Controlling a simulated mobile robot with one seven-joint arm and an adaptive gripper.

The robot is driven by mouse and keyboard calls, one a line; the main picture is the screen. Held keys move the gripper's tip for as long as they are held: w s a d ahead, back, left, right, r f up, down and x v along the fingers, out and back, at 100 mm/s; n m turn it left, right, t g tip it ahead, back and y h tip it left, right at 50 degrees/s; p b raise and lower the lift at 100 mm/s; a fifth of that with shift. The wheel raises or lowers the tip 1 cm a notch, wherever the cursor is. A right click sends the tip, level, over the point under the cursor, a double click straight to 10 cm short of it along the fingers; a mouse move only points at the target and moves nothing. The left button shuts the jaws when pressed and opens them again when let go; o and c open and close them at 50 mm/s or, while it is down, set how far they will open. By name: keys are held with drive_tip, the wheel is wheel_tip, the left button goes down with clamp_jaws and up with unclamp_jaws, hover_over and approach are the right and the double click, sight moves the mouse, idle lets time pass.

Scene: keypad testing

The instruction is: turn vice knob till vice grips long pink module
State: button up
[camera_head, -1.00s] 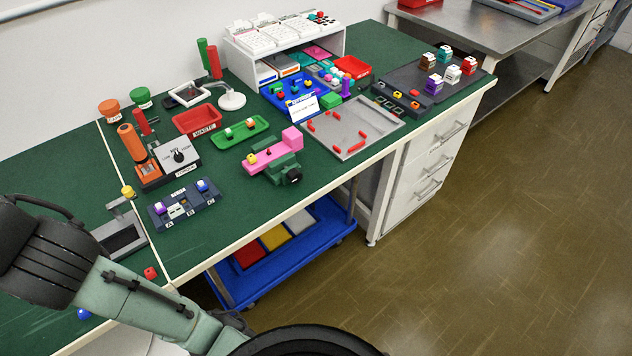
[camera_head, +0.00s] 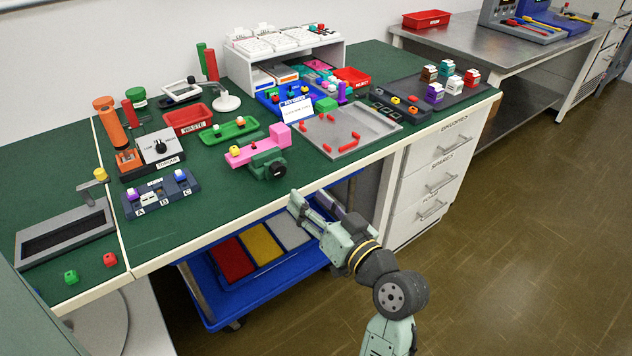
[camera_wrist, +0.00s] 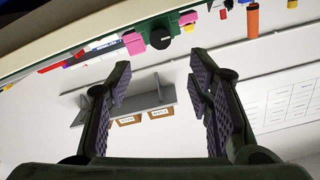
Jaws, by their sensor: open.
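The green vice (camera_head: 266,160) stands near the front edge of the green bench. Its round black knob (camera_head: 278,170) faces the front. The long pink module (camera_head: 258,147) lies in the vice, with a taller pink block at its right end and a yellow piece at its left; I cannot tell whether the jaws press on it. My gripper (camera_head: 312,208) is open and empty, in front of the bench edge, lower right of the knob and apart from it. In the wrist view, my open fingers (camera_wrist: 160,90) show below the black knob (camera_wrist: 160,38) and the pink module (camera_wrist: 133,43).
A grey tray (camera_head: 322,146) with red pieces lies right of the vice. A green tray (camera_head: 229,139) lies behind it, and a switch box (camera_head: 160,194) to the left. A blue cart (camera_head: 210,310) stands under the bench. The floor at the right is clear.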

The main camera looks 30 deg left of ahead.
sight(281, 170)
drive_tip(key=p+x, duration=0.3)
drive_tip(key=x, duration=0.7)
drive_tip(key=shift+w+a, duration=0.1)
drive_tip(key=shift+a, duration=0.25)
drive_tip(key=shift+c, duration=0.2)
clamp_jaws()
